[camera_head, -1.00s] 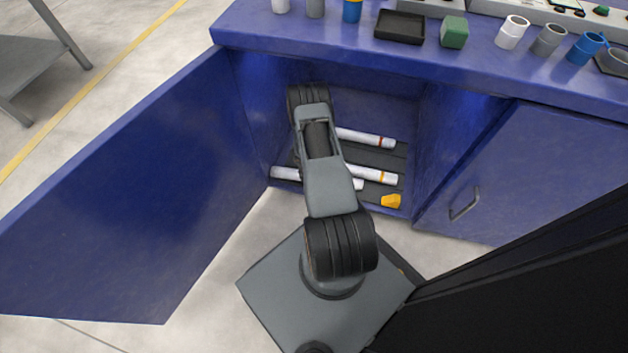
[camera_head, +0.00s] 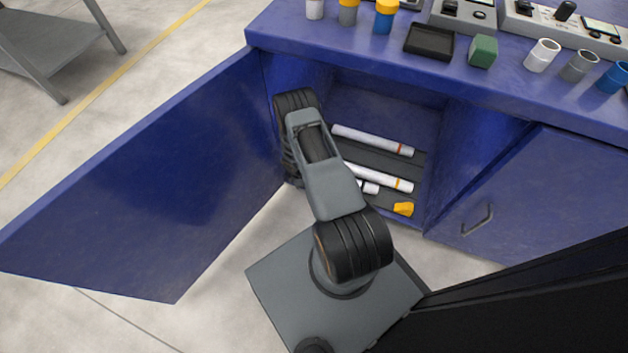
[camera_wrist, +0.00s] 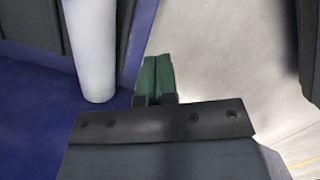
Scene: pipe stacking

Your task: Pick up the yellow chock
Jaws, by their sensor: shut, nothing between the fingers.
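The yellow chock (camera_head: 403,209) lies at the front right of the open cabinet's floor, in front of the white pipes. It does not show in the wrist view. My gripper (camera_wrist: 158,62) shows in the wrist view with its two green fingertips together and nothing between them. It is near the cabinet's front edge, with a white pipe (camera_wrist: 95,60) to its left. In the head view my arm hides the gripper and the left part of the cabinet's inside.
Several white pipes lie in the cabinet, one with a red band (camera_head: 375,140) at the back and one with a yellow band (camera_head: 385,178). The open blue door (camera_head: 150,180) stands at left. The blue bench top (camera_head: 510,85) overhangs the cabinet.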

